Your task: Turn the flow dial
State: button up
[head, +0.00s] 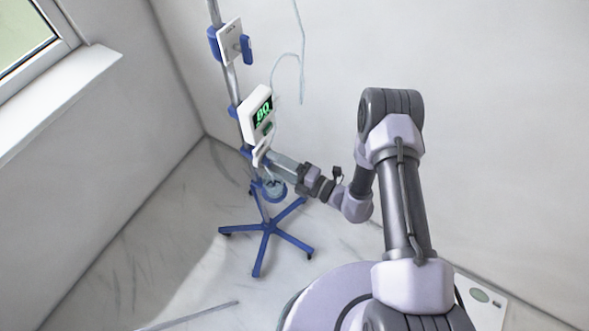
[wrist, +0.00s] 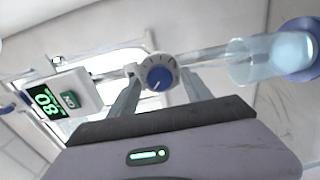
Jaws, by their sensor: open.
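The flow dial (wrist: 158,77) is a round blue knob with a white pointer line, set in a pale round housing with dark tick marks. It faces the wrist camera. My gripper (wrist: 160,85) is open, with one finger on each side of the dial. I cannot tell whether either finger touches it. In the head view my gripper (head: 284,164) reaches left to the pole, just below the monitor (head: 257,113), and the dial cannot be made out there. In the wrist view the monitor (wrist: 62,101) shows a green 80 and ON.
The pole stands on a blue five-legged base (head: 268,228). A clear cup (wrist: 250,62) is on the pole below the dial. A white box (head: 230,42) with blue clamps is higher up, and a thin tube (head: 301,75) loops beside it. Walls and a window sill (head: 60,95) lie behind and left.

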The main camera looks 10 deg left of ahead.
jog(key=shift+d, duration=0.15)
jog(key=p+v, duration=0.3)
jog(key=v, duration=1.4)
jog(key=shift+s, duration=0.1)
notch_tip(320, 180, up, 18)
jog(key=s+n+g+h+b, duration=0.15)
jog(key=n+g+h, duration=0.25)
jog(key=n+g, duration=0.95)
jog(key=s+d+r+n+t+h, duration=0.2)
jog(key=s+r+n+t+h, duration=0.2)
jog(key=n, duration=0.7)
jog(key=s+d+r+n+t+h+b, duration=0.1)
jog(key=s+d+r+n+t+h, duration=0.2)
jog(key=s+r+n+t+h, duration=0.2)
notch_tip(320, 180, up, 7)
jog(key=n+t+h, duration=0.1)
jog(key=n+t, duration=0.2)
jog(key=n, duration=0.4)
jog(key=shift+d+f+h, duration=0.25)
jog(key=shift+d+h, duration=0.05)
